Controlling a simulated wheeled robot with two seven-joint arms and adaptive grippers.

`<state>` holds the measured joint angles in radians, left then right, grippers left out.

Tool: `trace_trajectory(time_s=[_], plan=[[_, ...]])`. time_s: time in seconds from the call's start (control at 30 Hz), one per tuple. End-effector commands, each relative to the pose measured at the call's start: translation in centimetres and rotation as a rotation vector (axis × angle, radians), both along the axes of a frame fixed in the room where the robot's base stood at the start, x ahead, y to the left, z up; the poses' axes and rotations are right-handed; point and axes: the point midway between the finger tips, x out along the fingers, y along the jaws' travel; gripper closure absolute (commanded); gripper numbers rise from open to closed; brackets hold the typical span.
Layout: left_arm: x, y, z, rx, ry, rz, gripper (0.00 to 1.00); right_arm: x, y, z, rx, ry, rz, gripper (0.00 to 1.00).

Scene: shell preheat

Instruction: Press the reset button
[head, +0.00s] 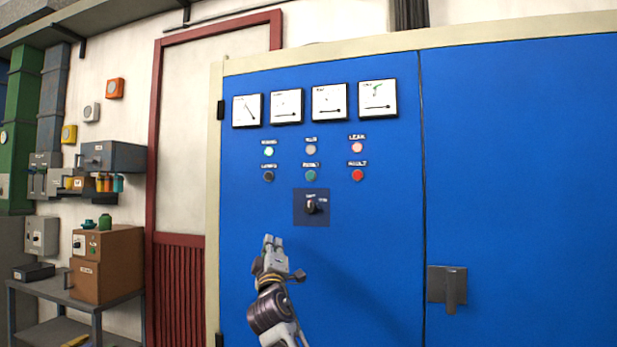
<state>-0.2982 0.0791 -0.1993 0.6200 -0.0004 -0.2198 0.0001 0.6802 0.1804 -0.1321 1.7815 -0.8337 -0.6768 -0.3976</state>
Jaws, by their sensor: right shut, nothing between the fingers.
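The blue cabinet (360,250) faces me. Its second row of round controls holds a dark one (268,176) at left, a green button (311,176) in the middle and a red one (358,175) at right. The label above the green button is small and seems to read reset, though I cannot be sure. My right gripper (273,242) is shut and empty, pointing up in front of the cabinet. It is below and left of the green button, apart from it in the picture. My left gripper is out of view.
A rotary switch (311,206) sits under the green button. A door handle (449,287) projects at right.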

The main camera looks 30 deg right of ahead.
Motion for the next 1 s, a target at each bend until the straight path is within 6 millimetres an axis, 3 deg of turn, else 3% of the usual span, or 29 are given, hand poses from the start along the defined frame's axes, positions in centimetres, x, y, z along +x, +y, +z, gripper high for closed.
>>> trace_trajectory(time_s=[0.2,0.6,0.8,1.0], plan=[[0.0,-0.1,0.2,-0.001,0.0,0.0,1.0,-2.8,-0.3,6.3,-0.045,-0.093,-0.046,1.0],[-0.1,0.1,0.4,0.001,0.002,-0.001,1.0,-9.1,-0.8,16.1,-0.109,-0.254,-0.138,1.0],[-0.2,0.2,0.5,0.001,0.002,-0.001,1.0,-11.3,-0.9,18.9,-0.127,-0.303,-0.17,1.0],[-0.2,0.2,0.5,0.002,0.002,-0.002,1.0,-12.0,-1.0,19.6,-0.133,-0.317,-0.18,1.0]])
